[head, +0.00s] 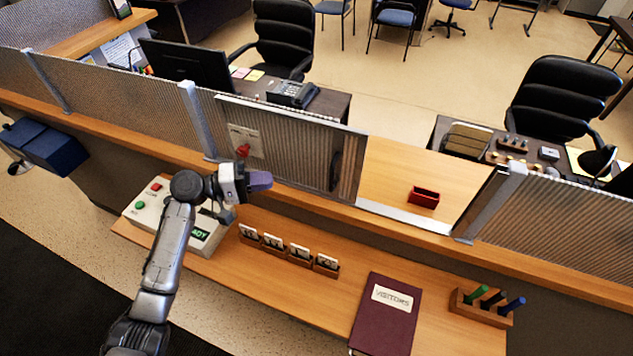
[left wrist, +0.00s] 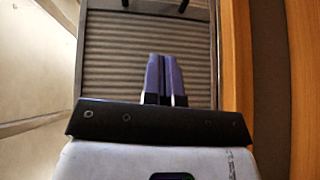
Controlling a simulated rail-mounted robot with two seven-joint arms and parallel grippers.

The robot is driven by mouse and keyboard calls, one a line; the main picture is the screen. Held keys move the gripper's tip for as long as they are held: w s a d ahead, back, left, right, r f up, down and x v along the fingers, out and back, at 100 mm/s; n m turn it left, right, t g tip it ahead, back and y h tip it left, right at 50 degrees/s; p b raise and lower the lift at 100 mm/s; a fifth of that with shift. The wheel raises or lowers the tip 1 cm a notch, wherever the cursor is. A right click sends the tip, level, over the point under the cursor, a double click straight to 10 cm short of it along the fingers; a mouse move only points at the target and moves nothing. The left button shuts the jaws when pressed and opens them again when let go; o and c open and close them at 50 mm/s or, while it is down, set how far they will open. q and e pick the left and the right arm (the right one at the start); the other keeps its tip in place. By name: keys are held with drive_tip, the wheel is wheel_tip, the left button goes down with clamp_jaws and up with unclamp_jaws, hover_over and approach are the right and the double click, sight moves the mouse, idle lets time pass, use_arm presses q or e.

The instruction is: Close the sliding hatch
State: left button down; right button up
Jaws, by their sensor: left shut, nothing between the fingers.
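The sliding hatch (head: 290,145) is a ribbed, translucent panel in a grey frame on the counter screen. It stands to the left, and a gap shows between its right edge and the right-hand screen post. A dark upright handle (head: 335,170) is near its right edge. My left gripper (head: 262,181), with purple fingers, is shut and empty in front of the panel's lower left part, left of the handle. In the left wrist view the shut fingers (left wrist: 165,80) point at the ribbed panel (left wrist: 115,60). I cannot tell whether they touch it. My right gripper is not in view.
A red tray (head: 424,197) sits on the counter in the gap. On the lower shelf are a button box (head: 150,205), several small card holders (head: 275,243), a maroon visitors book (head: 385,315) and a pen block (head: 482,306). A plate with a red knob (head: 243,149) shows at the panel.

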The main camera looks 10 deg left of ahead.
use_arm(q)
drive_tip(key=s+r+p+x, duration=0.1)
drive_tip(key=r+p+x, duration=0.1)
drive_tip(key=x, duration=1)
drive_tip(key=shift+d+r+n+h+p, duration=0.3)
drive_tip(key=shift+d+h+p, duration=0.15)
drive_tip(key=shift+p, duration=0.35)
